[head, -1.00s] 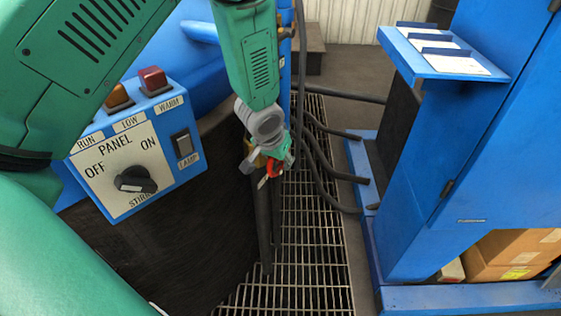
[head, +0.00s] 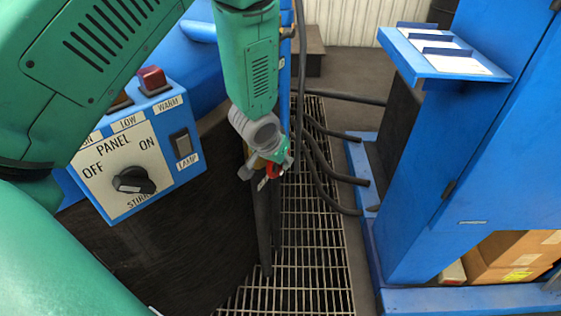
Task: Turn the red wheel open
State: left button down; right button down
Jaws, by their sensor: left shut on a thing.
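The red wheel (head: 273,170) shows only as a small red piece at the end of my left arm, above the metal grating. My left gripper (head: 262,170) points down and is shut on the red wheel, which its fingers and wrist mostly hide. How far the wheel is turned cannot be seen. My right gripper is not in view.
A blue control panel (head: 187,165) with a black knob (head: 134,181) and a red button (head: 152,79) is on the left. Black hoses (head: 318,165) hang right of the gripper. Metal grating (head: 312,250) covers the floor. A blue cabinet (head: 490,150) stands at right.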

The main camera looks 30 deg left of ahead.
pick_arm(q)
jog(key=c, duration=1.8)
grip_release()
jog(key=shift+r, duration=0.1)
jog(key=v, duration=1.1)
jog(key=shift+s+r, duration=0.2)
jog(key=shift+r, duration=0.15)
jog(key=s+d+f+m+g, duration=0.1)
jog(key=s+d+f+g, duration=0.2)
jog(key=s+f, duration=2.1)
jog(key=shift+s+m+g, duration=0.3)
jog(key=shift+s+g, duration=0.25)
jog(key=shift+g, duration=0.45)
